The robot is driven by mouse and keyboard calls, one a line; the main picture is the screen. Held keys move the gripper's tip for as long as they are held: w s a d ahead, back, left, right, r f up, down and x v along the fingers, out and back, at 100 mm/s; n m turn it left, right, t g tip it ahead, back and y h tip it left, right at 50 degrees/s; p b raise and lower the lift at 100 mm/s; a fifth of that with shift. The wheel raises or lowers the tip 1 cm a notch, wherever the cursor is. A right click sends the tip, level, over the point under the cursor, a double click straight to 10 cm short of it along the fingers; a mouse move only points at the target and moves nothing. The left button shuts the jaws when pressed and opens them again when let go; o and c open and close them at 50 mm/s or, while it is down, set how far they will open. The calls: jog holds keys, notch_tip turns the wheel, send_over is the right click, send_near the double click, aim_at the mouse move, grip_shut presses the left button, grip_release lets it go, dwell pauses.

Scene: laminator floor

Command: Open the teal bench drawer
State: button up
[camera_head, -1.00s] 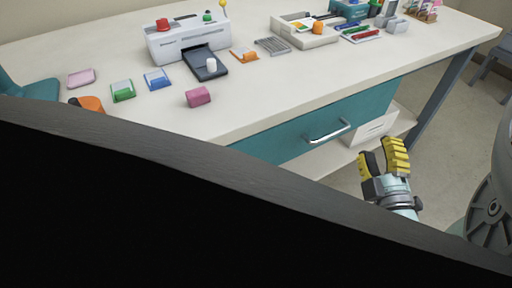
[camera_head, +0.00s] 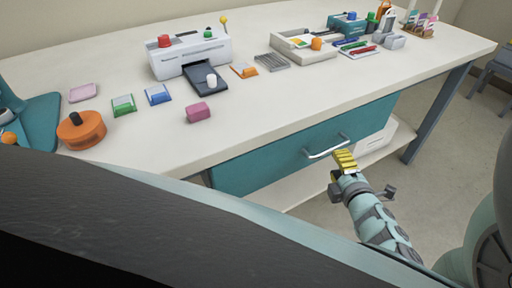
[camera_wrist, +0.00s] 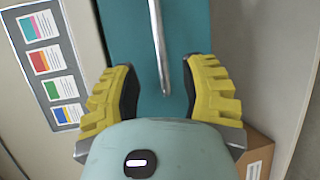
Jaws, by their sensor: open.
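The teal drawer (camera_head: 270,165) sits under the front edge of the white bench and looks closed. Its silver bar handle (camera_head: 327,149) runs across the front. My gripper (camera_head: 343,160) is close to the right end of the handle in the head view. In the wrist view the yellow fingers of my gripper (camera_wrist: 163,95) are apart, with the handle (camera_wrist: 158,45) reaching into the space between them. The teal drawer front (camera_wrist: 125,30) lies behind the fingers. I cannot tell whether a finger touches the handle.
The bench top (camera_head: 240,110) holds a white laminator (camera_head: 190,55), a pink block (camera_head: 199,112), an orange round object (camera_head: 81,130) and several cards. A white box (camera_head: 378,138) is on the lower shelf, right of the drawer. Bench leg (camera_head: 438,112) stands at the right.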

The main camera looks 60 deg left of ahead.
aim_at(330, 149)
jog(key=shift+x, duration=3.5)
jog(key=shift+o, duration=0.2)
jog(key=shift+s, duration=0.15)
grip_shut()
